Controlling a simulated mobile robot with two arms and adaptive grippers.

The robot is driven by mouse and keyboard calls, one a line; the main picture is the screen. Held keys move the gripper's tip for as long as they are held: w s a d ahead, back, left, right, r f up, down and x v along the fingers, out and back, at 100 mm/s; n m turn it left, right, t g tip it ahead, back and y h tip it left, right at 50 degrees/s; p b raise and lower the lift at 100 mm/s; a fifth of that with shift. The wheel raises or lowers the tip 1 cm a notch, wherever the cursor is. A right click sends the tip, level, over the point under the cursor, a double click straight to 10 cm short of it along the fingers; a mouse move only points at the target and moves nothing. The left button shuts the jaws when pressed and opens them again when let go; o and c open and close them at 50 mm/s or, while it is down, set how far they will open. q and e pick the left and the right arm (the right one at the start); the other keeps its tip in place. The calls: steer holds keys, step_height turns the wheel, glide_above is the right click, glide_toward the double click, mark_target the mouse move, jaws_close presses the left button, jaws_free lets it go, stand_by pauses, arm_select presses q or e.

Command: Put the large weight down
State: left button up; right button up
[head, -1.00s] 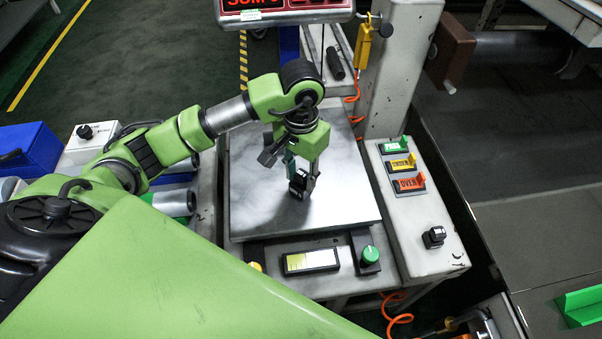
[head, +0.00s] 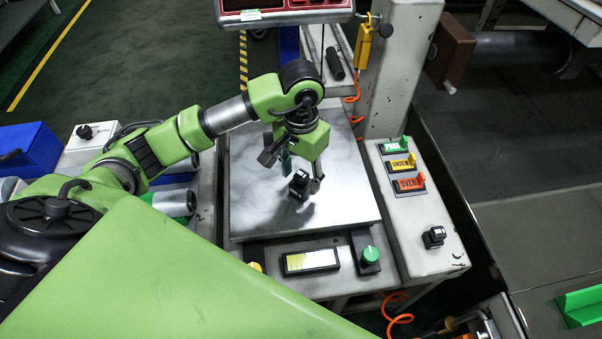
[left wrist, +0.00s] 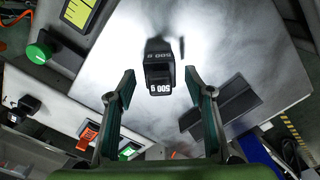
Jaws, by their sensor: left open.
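The large weight (head: 299,185) is a small black block on the bright metal plate of the scale (head: 350,205). In the left wrist view the weight (left wrist: 159,66) carries white "500 g" markings and stands just beyond my fingertips, with a gap on both sides. My left gripper (head: 303,172) is open above the plate, its fingers spread to either side of the weight. In the left wrist view my left gripper (left wrist: 160,84) holds nothing. My right gripper is not in view.
A smaller black weight (head: 434,237) sits on the ledge right of the plate. A green knob (head: 370,255) and a display (head: 311,261) are in front. The plate's right side is clear.

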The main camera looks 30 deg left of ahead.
mark_target(301, 174)
arm_select(q)
step_height(301, 174, up, 12)
steer(key=p, duration=0.1)
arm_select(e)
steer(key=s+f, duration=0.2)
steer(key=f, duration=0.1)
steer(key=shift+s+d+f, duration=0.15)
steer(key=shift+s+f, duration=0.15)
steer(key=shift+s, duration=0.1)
arm_select(q)
steer(key=shift+r, duration=0.1)
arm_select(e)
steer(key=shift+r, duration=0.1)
